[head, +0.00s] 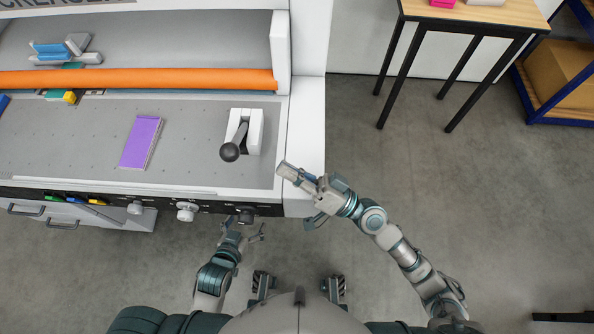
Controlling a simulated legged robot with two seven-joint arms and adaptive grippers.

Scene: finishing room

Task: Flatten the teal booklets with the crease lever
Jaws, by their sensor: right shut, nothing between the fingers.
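The crease lever (238,135) stands in a white slotted bracket on the right of the grey machine bed. Its dark ball knob (229,152) tilts toward the front edge. My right gripper (288,172) is shut and empty over the machine's front right corner, right of the knob and apart from it. My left gripper (246,229) is just off the front panel, below the lever, with its fingers spread and nothing seen between them. A small teal patch (72,66) shows behind the orange roller at the left; I cannot tell whether it is a booklet.
A purple booklet (141,142) lies flat on the bed, left of the lever. An orange roller (150,79) spans the bed behind it. Knobs (187,211) line the front panel. A wooden-topped table (475,13) stands back right. Open floor lies right of the machine.

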